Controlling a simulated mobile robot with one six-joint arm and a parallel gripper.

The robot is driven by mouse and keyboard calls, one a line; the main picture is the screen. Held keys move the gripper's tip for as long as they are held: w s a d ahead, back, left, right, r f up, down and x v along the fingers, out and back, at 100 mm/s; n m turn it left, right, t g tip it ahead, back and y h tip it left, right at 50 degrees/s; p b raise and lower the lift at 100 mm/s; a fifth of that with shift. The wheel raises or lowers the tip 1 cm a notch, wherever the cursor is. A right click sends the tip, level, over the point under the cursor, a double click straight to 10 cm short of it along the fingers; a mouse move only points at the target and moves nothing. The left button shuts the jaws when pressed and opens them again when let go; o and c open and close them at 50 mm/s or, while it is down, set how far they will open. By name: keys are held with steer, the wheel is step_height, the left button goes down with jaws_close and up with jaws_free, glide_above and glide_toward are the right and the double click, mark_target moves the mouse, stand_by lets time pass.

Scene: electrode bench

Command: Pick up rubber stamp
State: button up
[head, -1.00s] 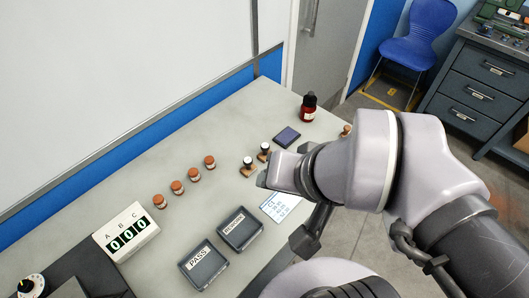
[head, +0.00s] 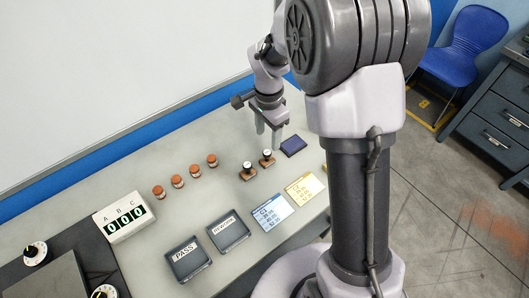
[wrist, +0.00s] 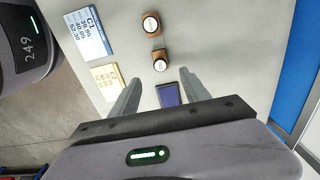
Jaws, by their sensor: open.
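Two rubber stamps with dark handles, white tops and brown wooden bases stand side by side on the bench. In the head view one stamp (head: 247,171) is at the left and the other stamp (head: 267,158) is just to its right. The wrist view shows the nearer stamp (wrist: 159,61) ahead of the fingertips and the farther stamp (wrist: 151,25) beyond it. My gripper (head: 268,137) points down above the bench behind the stamps. In the wrist view my gripper (wrist: 160,80) is open and empty, its fingers apart from both stamps.
A dark blue ink pad (head: 293,145) lies right of the stamps. A blue card (head: 272,212) and a yellow card (head: 305,188) lie in front. PASS (head: 187,260) and REWORK (head: 228,231) trays, several brown-capped jars (head: 195,171) and a counter box (head: 124,217) are to the left.

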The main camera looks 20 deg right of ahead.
mark_target(267, 152)
step_height(267, 152, down, 12)
steer(key=b, duration=0.4)
steer(key=shift+a+r, duration=0.1)
steer(key=shift+r, duration=0.3)
steer(key=shift+c, duration=0.4)
jaws_close()
